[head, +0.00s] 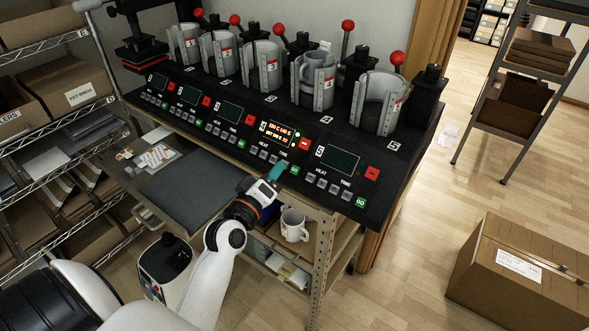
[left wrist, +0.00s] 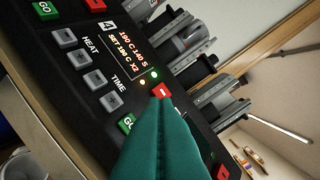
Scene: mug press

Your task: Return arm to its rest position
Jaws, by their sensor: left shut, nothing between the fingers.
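My left gripper (head: 277,172) has teal fingers and is just in front of the press's front panel, near the station 4 buttons. In the left wrist view its fingers (left wrist: 163,100) are together with nothing between them, and their tips overlap the panel close to a red button (left wrist: 161,91). I cannot tell whether they touch it. The black mug press (head: 235,115) has several stations in a row. A mug (head: 307,62) sits in clamp 4. My right gripper is not in view.
A white mug (head: 293,226) stands on the shelf below the press. A dark mat (head: 195,187) lies on the surface left of my gripper. Wire shelves with boxes (head: 75,95) stand at left. A carton (head: 525,275) is on the floor at right, with open floor between.

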